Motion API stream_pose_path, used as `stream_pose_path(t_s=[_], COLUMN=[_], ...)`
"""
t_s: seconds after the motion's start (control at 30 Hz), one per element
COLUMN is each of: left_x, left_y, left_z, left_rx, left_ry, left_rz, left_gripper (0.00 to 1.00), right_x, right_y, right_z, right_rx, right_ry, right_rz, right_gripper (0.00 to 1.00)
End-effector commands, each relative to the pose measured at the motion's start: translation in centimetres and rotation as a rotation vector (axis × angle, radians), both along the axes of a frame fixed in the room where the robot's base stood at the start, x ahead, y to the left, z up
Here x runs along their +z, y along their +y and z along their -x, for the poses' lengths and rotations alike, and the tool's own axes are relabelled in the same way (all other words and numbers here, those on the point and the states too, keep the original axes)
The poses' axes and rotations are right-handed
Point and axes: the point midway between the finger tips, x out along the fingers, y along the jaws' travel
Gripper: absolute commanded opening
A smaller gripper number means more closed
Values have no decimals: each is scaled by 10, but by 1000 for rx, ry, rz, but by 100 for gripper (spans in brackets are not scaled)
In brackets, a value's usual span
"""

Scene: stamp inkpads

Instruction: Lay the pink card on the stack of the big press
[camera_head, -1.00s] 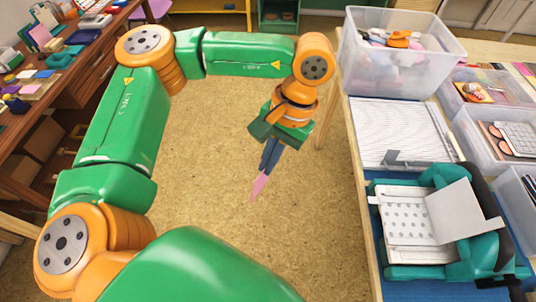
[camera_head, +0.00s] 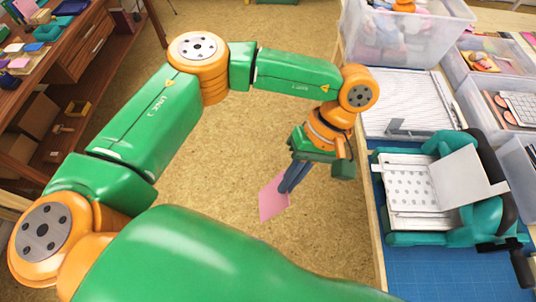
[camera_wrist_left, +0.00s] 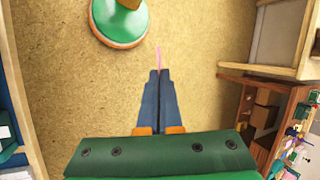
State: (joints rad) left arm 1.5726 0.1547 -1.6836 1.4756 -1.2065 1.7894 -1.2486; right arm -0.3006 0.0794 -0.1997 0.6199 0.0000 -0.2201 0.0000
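My left gripper (camera_head: 287,186) is shut on the pink card (camera_head: 270,200), which hangs from its fingertips over the floor, left of the table. In the left wrist view the card (camera_wrist_left: 158,58) shows edge-on as a thin pink strip between the closed fingers (camera_wrist_left: 158,85). The big press (camera_head: 440,195) is a teal machine on the blue mat of the right table. A white stack with grey dots (camera_head: 410,188) lies on its bed, and a pale tilted plate (camera_head: 465,180) stands beside the stack. My right gripper is out of view.
A white ridged board (camera_head: 400,105) lies behind the press, and clear bins (camera_head: 415,40) stand at the back and right. The blue mat (camera_head: 430,272) in front of the press is bare. A wooden desk (camera_head: 75,75) stands far left.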

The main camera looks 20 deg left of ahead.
Motion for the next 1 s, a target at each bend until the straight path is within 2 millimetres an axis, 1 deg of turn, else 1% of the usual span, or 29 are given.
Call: stream_pose_path(t_s=[0.03,0.27,0.4,0.5,0.7,0.77,0.87,1.0], left_x=[-6,-14,-16,-15,-11,-10,-9,-9], left_y=[-10,-50,-75,-87,-106,-110,-115,-120], left_z=[3,15,19,19,15,13,9,-1], left_rx=[61,423,734,943,1339,1445,1621,1887], left_ry=[15,117,232,322,520,577,684,864], left_rz=[-23,-132,-190,-211,-206,-194,-161,-72], left_gripper=[0,0,0,0,0,0,0,0], right_x=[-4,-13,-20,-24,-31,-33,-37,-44], right_y=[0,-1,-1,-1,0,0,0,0], right_z=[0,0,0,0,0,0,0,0], right_rx=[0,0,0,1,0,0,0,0], right_ry=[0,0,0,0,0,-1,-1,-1], right_rz=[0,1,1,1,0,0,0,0], right_gripper=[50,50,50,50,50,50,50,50])
